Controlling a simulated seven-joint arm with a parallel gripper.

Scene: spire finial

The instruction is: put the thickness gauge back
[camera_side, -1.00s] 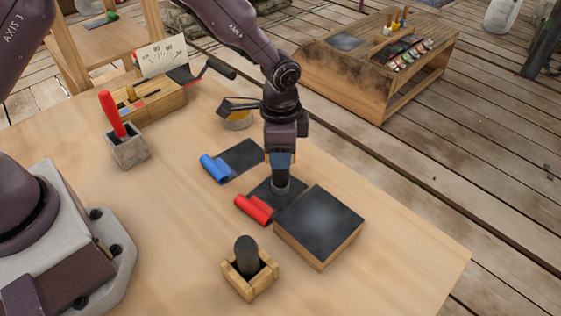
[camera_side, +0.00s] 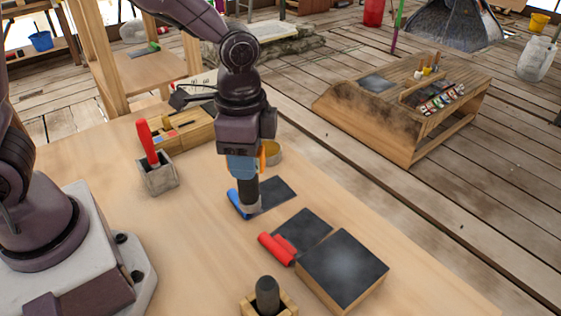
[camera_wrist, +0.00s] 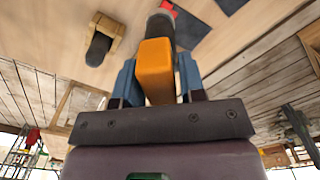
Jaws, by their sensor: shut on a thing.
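My gripper (camera_side: 246,168) points down over the table, its blue fingers shut on a dark cylindrical tool (camera_side: 248,190) with a pale grey lower end. The tool's end is at the blue roll (camera_side: 237,204) and the dark sheet beside it (camera_side: 274,194); I cannot tell whether it touches. In the wrist view an orange block (camera_wrist: 156,66) sits between the fingers, with the dark cylinder (camera_wrist: 161,30) beyond it. I cannot tell which thing is the thickness gauge. A wooden device with a numbered scale plate (camera_side: 196,80) stands behind, partly hidden by my arm.
A red roll (camera_side: 276,248) lies by another dark sheet (camera_side: 304,232), beside a dark-topped block (camera_side: 343,270). A wooden holder (camera_side: 281,302) with a dark rod stands in front. A red-handled tool (camera_side: 148,142) stands in a grey block (camera_side: 160,178).

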